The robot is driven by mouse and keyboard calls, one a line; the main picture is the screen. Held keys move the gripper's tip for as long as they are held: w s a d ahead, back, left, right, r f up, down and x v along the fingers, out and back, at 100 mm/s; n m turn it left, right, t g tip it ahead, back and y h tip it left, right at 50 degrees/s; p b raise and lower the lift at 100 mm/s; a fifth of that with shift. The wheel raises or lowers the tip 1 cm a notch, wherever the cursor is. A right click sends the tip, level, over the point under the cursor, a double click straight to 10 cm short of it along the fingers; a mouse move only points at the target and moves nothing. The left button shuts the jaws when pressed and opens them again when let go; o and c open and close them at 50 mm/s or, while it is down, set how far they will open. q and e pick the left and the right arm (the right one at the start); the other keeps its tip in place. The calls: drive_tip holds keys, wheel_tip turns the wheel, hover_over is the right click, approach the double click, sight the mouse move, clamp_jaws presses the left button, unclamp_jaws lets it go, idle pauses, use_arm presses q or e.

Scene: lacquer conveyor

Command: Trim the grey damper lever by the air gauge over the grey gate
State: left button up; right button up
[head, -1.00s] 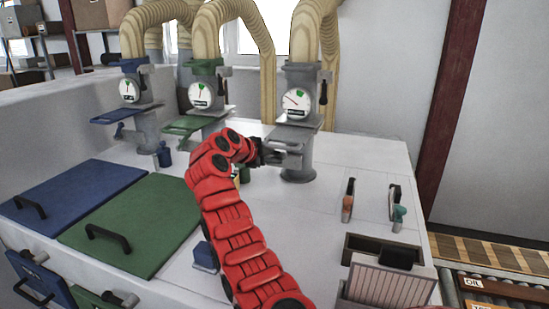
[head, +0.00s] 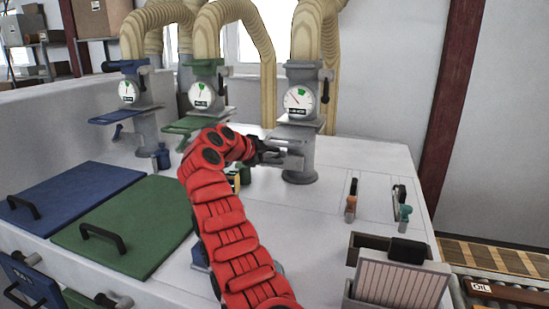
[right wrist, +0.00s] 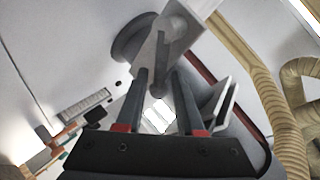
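The grey damper stands at the back with its round air gauge (head: 297,98). The gauge has a white face, a green sector at the upper right and a needle pointing to the upper left. The black damper lever (head: 325,90) hangs on the pipe's right side. The grey gate (head: 291,134) is a flat plate below the gauge. My right gripper (head: 280,155) is just below the gate plate, left of the grey pipe. In the right wrist view its fingers (right wrist: 160,75) are apart, with a grey bar (right wrist: 163,60) reaching between them. Contact cannot be told. My left gripper is out of view.
Green (head: 197,125) and blue (head: 117,117) gates with their gauges stand to the left. Green (head: 120,225) and blue (head: 70,190) lids lie at the front left. Small orange (head: 351,203) and teal (head: 404,212) handles are at the right, behind a card box (head: 400,285).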

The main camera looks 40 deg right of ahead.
drive_tip(key=shift+o, duration=0.4)
drive_tip(key=shift+a, duration=0.2)
drive_tip(key=b+v, duration=0.4)
drive_tip(key=v, duration=1.3)
drive_tip(key=shift+w+r, duration=0.1)
drive_tip(key=shift+w, duration=0.05)
